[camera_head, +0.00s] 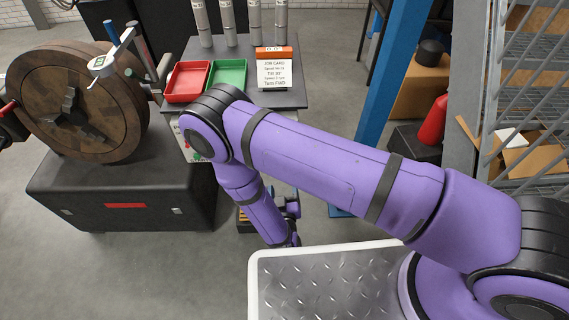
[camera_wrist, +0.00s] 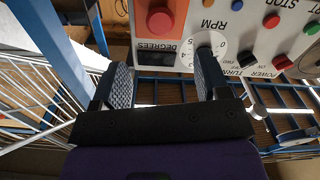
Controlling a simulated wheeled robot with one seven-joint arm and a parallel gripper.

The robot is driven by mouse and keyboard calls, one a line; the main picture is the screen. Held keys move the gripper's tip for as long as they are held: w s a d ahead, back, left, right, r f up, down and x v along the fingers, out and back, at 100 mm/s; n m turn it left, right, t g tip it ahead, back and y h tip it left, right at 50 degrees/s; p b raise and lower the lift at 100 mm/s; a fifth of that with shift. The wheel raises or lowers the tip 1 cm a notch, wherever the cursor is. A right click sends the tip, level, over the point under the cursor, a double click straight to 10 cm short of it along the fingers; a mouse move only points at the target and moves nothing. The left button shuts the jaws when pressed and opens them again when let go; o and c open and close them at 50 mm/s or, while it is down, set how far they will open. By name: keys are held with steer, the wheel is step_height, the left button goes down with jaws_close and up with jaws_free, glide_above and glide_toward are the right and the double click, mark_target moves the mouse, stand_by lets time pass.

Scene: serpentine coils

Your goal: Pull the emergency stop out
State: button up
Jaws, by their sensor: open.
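The emergency stop, a large round red button (camera_wrist: 160,20) on an orange-red backing, is at the top of the wrist view. It sits on a pale control panel (camera_wrist: 238,48) whose lettering appears upside down. My gripper (camera_wrist: 163,62) is open and empty, with its two padded fingers wide apart. The button lies beyond the fingertips, roughly in line with the gap between them, and the fingers do not appear to touch it. In the head view the panel (camera_head: 197,152) shows only partly, behind my purple arm, and I cannot make out the emergency stop there.
In the wrist view a dial (camera_wrist: 210,47), a dark switch (camera_wrist: 246,60) and several coloured buttons are near the emergency stop. In the head view a big round chuck (camera_head: 72,95), red tray (camera_head: 187,80), green tray (camera_head: 228,75) and blue post (camera_head: 393,85) stand around my arm.

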steer(key=w, duration=1)
steer(key=shift+d, duration=0.15)
jaws_close()
steer(key=shift+s, duration=1)
jaws_free()
steer(key=s, duration=1.1)
steer(key=shift+a, duration=0.2)
